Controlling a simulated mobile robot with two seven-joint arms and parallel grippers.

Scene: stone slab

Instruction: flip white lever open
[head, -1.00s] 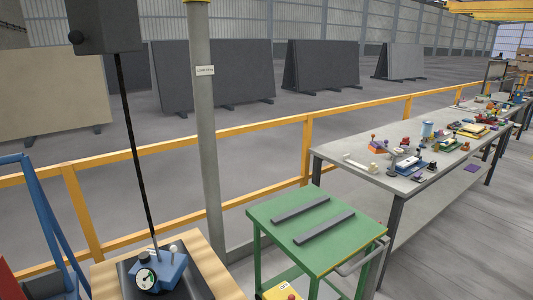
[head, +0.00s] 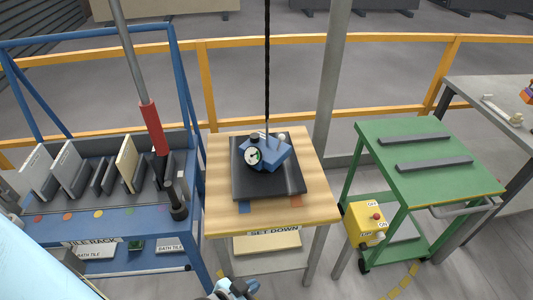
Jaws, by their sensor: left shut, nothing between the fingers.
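A blue lifting device (head: 272,157) with a round white gauge (head: 253,157) sits on a dark square slab (head: 270,184) on the wooden-topped set-down table (head: 222,213). A lever with a white knob (head: 281,138) stands up at its back right, beside a grey post. The lever's exact angle is too small to tell. My left gripper (head: 234,288) is at the bottom edge, low in front of the table and well apart from the device. It is shut and empty, and partly cut off by the frame. My right gripper is not in view.
A dark cable (head: 267,70) rises from the device. A green cart (head: 425,158) and a yellow ON/OFF box (head: 365,225) stand right. A yellow railing (head: 380,112) runs behind.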

